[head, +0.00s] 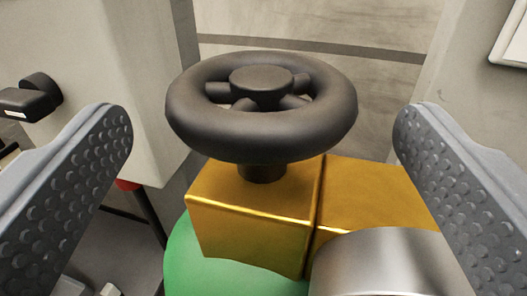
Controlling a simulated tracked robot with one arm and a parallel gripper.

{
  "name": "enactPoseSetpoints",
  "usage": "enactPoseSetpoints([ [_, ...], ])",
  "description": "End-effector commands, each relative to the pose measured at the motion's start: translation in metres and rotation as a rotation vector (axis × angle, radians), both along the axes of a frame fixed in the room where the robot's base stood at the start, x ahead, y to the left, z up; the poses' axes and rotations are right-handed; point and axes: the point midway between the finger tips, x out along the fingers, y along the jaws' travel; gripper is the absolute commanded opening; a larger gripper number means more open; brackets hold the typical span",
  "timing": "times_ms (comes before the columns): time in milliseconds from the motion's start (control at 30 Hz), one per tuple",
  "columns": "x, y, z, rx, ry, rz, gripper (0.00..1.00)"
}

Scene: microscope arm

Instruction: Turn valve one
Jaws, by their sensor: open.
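A dark round valve handwheel (262,130) with a raised hub and spokes is in the upper middle of the head view. It sits on a short dark stem above a brass-coloured valve body (250,215). My gripper (262,130) is open, with one dark studded finger at the left and one at the right. The handwheel is framed between the two fingers, with a visible gap in the picture on each side. No touch shows. No label with a valve number is visible.
A green rounded object (210,265) is below the valve body. A silver cylinder (385,265) is at the lower right. Pale panels (125,90) stand at left and right, with a dark knob-like fitting (38,95) at far left. Grey floor shows behind the wheel.

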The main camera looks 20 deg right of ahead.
Motion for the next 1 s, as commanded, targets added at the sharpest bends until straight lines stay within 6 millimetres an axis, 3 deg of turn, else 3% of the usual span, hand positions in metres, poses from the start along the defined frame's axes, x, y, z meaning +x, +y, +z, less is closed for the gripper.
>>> enactPoseSetpoints([
  [600,-0.075,0.026,-0.001,0.001,0.002,0.001,0.86],
  [1000,-0.088,0.03,0.0,-0.001,0.001,0.001,0.86],
])
